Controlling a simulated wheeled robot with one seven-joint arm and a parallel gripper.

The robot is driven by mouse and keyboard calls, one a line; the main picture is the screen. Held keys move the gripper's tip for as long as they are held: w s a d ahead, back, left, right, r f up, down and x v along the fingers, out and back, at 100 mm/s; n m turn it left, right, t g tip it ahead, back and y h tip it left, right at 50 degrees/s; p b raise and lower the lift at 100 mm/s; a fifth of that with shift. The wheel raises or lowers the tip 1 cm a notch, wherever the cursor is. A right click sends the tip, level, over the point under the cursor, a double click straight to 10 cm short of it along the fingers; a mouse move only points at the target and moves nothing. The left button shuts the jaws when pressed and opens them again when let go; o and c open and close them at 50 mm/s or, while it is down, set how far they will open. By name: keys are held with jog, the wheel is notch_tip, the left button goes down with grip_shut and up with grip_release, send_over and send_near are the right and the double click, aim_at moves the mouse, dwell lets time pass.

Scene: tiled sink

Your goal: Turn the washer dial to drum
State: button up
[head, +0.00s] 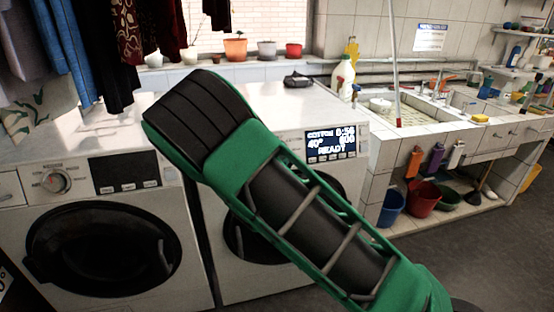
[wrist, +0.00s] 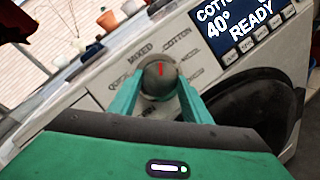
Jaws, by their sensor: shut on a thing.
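The washer dial (wrist: 159,79) is a round grey knob with a red mark in the wrist view. The mark points toward the top of the picture, between the printed MIXED and COTTON labels. QUICK is at its left; labels at right and below are blurred or partly hidden, and I cannot make out DRUM. My gripper (wrist: 159,88) has its two green fingers on either side of the dial, shut on it. The washer's display (head: 331,144) reads COTTON, 40°, READY. In the head view my arm hides the dial and gripper.
A second washer (head: 103,225) with its own dial (head: 55,181) and a dark display stands at the left. Clothes (head: 125,40) hang above it. Flower pots (head: 236,50) line the window ledge behind. A tiled sink with buckets below (head: 423,198) is at the right.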

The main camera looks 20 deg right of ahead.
jog(key=m+g+y, duration=0.1)
jog(key=m+g, duration=0.1)
jog(key=m, duration=0.4)
jog(key=m+g+y, duration=0.1)
jog(key=m, duration=0.5)
jog(key=d+r+m+g, duration=0.1)
jog(key=m+g, duration=0.1)
jog(key=m, duration=0.4)
jog(key=shift+m+g+y, duration=0.3)
jog(key=shift+y, duration=0.1)
jog(key=shift+a+f, duration=0.1)
dwell(0.4)
jog(key=o, duration=1)
jog(key=shift+o, duration=0.2)
jog(key=shift+w, duration=0.1)
jog(key=shift+a+r, duration=0.1)
jog(key=shift+r, duration=0.1)
jog(key=v, duration=1)
jog(key=shift+s, duration=0.25)
